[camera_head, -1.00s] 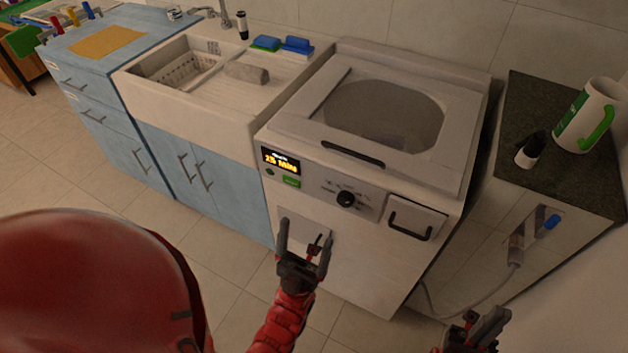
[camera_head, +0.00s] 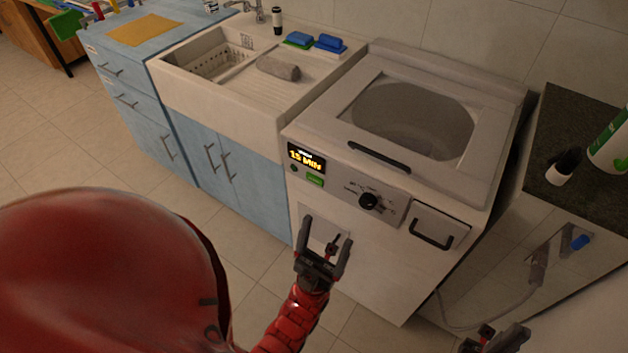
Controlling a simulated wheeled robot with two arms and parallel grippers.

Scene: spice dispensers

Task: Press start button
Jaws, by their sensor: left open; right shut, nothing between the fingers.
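A white top-loading washing machine (camera_head: 350,262) stands in the middle, its lid closed. Its front panel has a lit display (camera_head: 306,159) with yellow text that appears to read 15 MIN. My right gripper (camera_head: 499,340) is at the bottom right edge, partly cut off, shut and empty.
A drawer handle (camera_head: 432,238) sticks out right of the knob. A sink (camera_head: 222,65) on blue cabinets (camera_head: 215,165) stands left. A dark counter (camera_head: 590,110) with a small bottle (camera_head: 563,167) stands right. A cable (camera_head: 480,322) hangs by the wall. The tiled floor is clear.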

